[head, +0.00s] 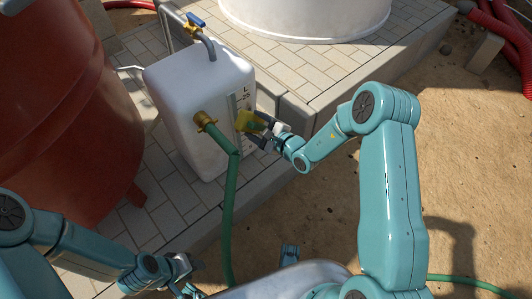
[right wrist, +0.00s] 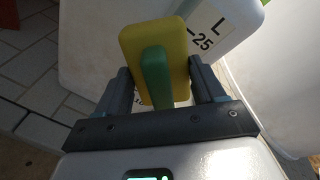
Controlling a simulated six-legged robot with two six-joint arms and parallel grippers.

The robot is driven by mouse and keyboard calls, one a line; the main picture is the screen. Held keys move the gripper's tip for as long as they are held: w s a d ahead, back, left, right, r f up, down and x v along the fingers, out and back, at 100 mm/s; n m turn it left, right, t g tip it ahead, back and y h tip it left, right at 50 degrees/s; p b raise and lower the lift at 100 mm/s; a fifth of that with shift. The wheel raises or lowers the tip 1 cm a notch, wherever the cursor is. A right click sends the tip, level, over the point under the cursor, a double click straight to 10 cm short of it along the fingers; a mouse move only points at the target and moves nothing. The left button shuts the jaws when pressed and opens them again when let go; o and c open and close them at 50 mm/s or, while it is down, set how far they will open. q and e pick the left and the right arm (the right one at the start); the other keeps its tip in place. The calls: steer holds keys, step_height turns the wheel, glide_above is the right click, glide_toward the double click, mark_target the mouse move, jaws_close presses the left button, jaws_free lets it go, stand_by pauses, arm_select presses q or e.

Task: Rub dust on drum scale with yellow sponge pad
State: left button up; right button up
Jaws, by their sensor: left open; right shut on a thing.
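The white drum (head: 185,90) stands upright on the paving. Its scale (head: 246,94), a strip with "L" and "25", is on its right-hand face and also shows in the right wrist view (right wrist: 209,36). My right gripper (head: 263,133) is shut on the green handle (right wrist: 157,78) of the yellow sponge pad (head: 247,120), which also shows in the right wrist view (right wrist: 131,42). The pad is at the scale and covers its lower part; I cannot tell whether it touches. I cannot make out dust. My left gripper (head: 187,276) is open and empty, low in the head view.
A green hose (head: 231,190) runs from a brass fitting (head: 204,120) on the drum's front down to the ground. A large red-brown vessel (head: 60,95) stands left. Sandy ground (head: 465,150) on the right is open.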

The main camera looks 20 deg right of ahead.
step_height(320, 180, down, 8)
steer(key=s+d+t+b, duration=0.1)
steer(key=d+t+b, duration=0.1)
steer(key=b, duration=0.1)
arm_select(q)
step_height(320, 180, down, 7)
steer(key=b, duration=0.2)
steer(key=shift+w+a, duration=0.25)
steer(key=shift+a, duration=0.05)
arm_select(e)
steer(key=shift+m+t, duration=0.3)
steer(key=shift+t, duration=0.1)
steer(key=shift+x, duration=2.7)
steer(key=shift+d+r, duration=0.1)
steer(key=shift+r, duration=0.1)
arm_select(q)
steer(key=shift+f+b, duration=0.5)
steer(key=shift+b, duration=0.2)
arm_select(e)
steer(key=shift+x, duration=1)
steer(key=shift+d, duration=0.1)
